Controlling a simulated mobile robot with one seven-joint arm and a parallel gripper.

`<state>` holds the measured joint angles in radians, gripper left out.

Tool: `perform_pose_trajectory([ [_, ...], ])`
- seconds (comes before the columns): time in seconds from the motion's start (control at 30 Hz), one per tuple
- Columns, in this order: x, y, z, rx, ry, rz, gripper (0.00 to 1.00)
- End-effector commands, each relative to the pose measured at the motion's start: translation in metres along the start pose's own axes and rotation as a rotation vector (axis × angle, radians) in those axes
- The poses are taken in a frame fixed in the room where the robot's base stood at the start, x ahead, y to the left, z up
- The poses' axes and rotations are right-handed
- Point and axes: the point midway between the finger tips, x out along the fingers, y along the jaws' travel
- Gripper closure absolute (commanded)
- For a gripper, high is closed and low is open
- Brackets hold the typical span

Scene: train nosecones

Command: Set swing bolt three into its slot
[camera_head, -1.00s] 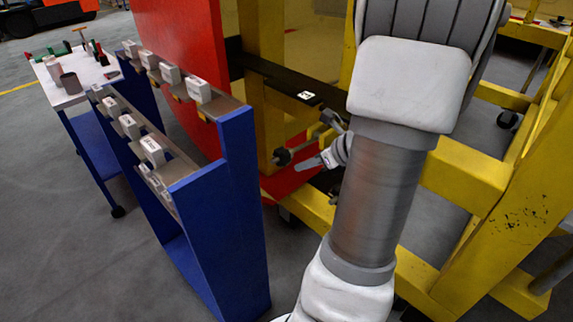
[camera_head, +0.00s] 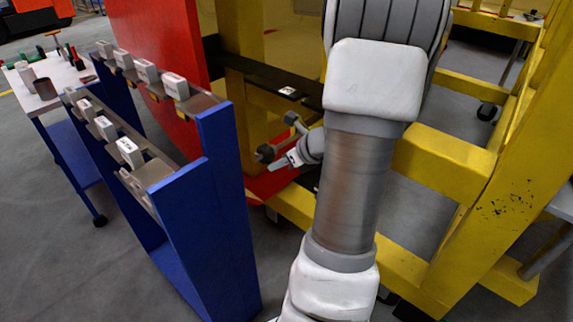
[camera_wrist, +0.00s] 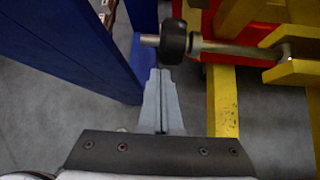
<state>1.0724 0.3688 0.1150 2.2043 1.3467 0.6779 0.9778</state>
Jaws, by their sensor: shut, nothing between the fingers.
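A swing bolt with a dark round knob (camera_wrist: 173,41) and a grey rod runs across the top of the wrist view. Its rod reaches right to a yellow bracket (camera_wrist: 292,68). The knob also shows in the head view (camera_head: 265,153), in front of the red panel. I cannot tell which number this bolt has. My gripper (camera_wrist: 161,72) is shut and empty, its fingertips just below the knob in the wrist view. In the head view my gripper (camera_head: 270,167) points left, close beside the knob. I cannot tell whether they touch. The slot is not clearly visible.
A blue rack (camera_head: 225,210) with several white labelled blocks stands at left, close to my gripper. A yellow frame (camera_head: 445,165) and red panel (camera_head: 160,60) flank the arm. A tool cart (camera_head: 45,100) stands at far left. Grey floor lies between.

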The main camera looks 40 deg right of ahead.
Motion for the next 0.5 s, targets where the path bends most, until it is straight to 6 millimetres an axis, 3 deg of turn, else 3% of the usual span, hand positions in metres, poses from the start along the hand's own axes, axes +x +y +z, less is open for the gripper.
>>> perform_pose_trajectory([
  [0.03,0.011,0.001,-0.002,-0.001,0.000,0.004,1.00],
  [0.2,0.026,0.001,-0.001,-0.002,0.000,0.003,1.00],
  [0.5,0.029,0.000,0.001,-0.001,0.000,0.001,1.00],
])
